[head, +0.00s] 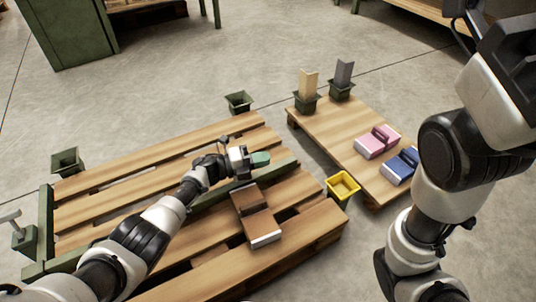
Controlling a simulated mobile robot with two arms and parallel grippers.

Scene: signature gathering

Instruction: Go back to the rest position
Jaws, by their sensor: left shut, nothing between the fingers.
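My left gripper (260,159) hangs over the slatted wooden pallet (130,163), its greenish fingertips together and empty. Its arm reaches in from the lower left. A brown book-like object (256,213) with a pale edge lies on the pallet just below the gripper in the picture, apart from it. My right arm fills the right side of the view; its gripper is out of the picture.
A wooden board (342,136) at the right carries a pink object (371,148) and a blue one (396,170). A beige block (308,84) and a grey block (344,73) stand in dark holders. A yellow bin (342,185) sits between board and pallet.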

